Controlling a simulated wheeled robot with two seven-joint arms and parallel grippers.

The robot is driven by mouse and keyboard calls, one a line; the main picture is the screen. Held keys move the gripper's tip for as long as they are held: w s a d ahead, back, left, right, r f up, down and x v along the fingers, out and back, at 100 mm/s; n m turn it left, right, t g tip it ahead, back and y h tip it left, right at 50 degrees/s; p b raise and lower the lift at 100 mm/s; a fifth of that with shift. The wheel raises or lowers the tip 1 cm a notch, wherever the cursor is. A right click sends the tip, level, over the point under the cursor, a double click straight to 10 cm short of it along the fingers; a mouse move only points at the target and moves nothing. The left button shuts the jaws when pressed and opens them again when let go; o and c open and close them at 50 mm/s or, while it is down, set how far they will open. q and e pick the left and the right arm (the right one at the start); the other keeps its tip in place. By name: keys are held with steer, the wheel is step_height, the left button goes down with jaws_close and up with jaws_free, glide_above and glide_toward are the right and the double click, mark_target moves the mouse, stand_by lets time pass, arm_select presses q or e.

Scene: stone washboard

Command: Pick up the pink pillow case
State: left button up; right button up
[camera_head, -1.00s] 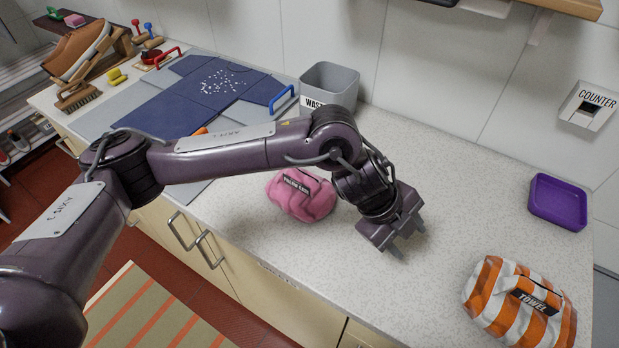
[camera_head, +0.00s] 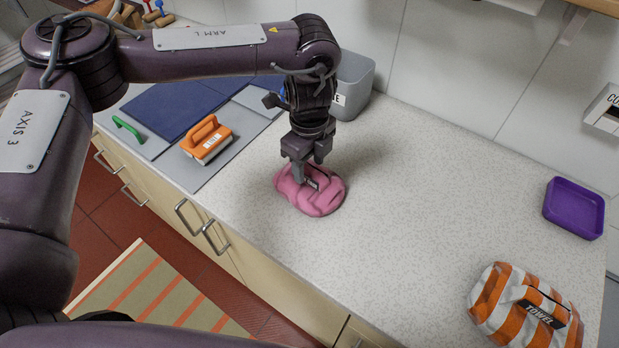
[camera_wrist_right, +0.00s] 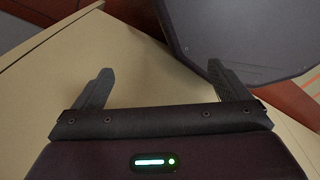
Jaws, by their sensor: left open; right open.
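The pink pillow case (camera_head: 322,201) lies folded in a bundle on the speckled counter, near its front edge, with a dark label on top. My left gripper (camera_head: 309,174) points down right over it, its fingertips at the top of the bundle and partly covering the label. It is open; whether the fingers touch the cloth I cannot tell. My right gripper (camera_wrist_right: 170,90) shows only in the right wrist view. It is open and empty, with its fingers wide apart before a pale cabinet-like surface.
A striped towel bundle (camera_head: 527,308) lies at the front right, and a purple tray (camera_head: 574,208) at the back right. A grey waste bin (camera_head: 356,82) stands behind my left gripper. An orange-handled brush (camera_head: 207,140) lies to the left. The counter's middle is clear.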

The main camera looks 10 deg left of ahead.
arm_select(q)
steer(key=shift+f, duration=1.05)
arm_select(e)
steer(key=shift+d+r, duration=0.15)
steer(key=shift+r, duration=0.25)
arm_select(q)
jaws_close()
steer(key=shift+r, duration=0.1)
